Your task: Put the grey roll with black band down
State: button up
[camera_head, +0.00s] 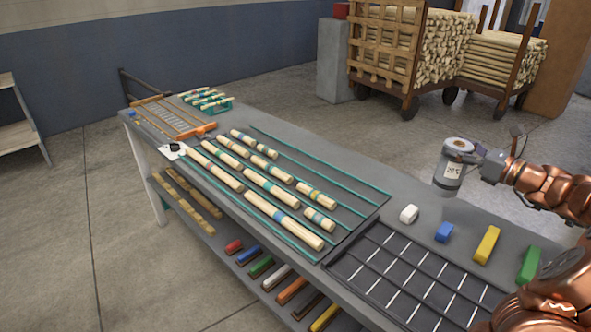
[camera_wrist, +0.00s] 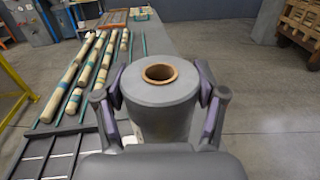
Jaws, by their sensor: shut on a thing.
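The grey roll with black band (camera_head: 449,180) is held upright in my gripper (camera_head: 466,156), at the back right edge of the table in the head view. A white label and a dark band show on its side there. In the wrist view the roll (camera_wrist: 160,100) stands between my two gripper fingers (camera_wrist: 160,92), which press on it from both sides. Its brown hollow core faces up. The head view shows floor behind the roll, and I cannot tell whether its bottom touches anything.
The grey table (camera_head: 400,190) carries turned wood pieces (camera_head: 270,186) on a rack of green rails. A dark divided tray (camera_head: 345,262) lies in front. White (camera_head: 408,214), blue (camera_head: 444,232), yellow (camera_head: 487,245) and green (camera_head: 529,265) blocks stand along the right. Wood carts (camera_head: 410,50) stand behind.

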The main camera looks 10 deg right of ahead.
jog(key=shift+w+d+r, duration=0.15)
notch_tip(320, 180, down, 10)
jog(key=shift+p, duration=0.45)
dwell(0.4)
jog(key=o, duration=1.7)
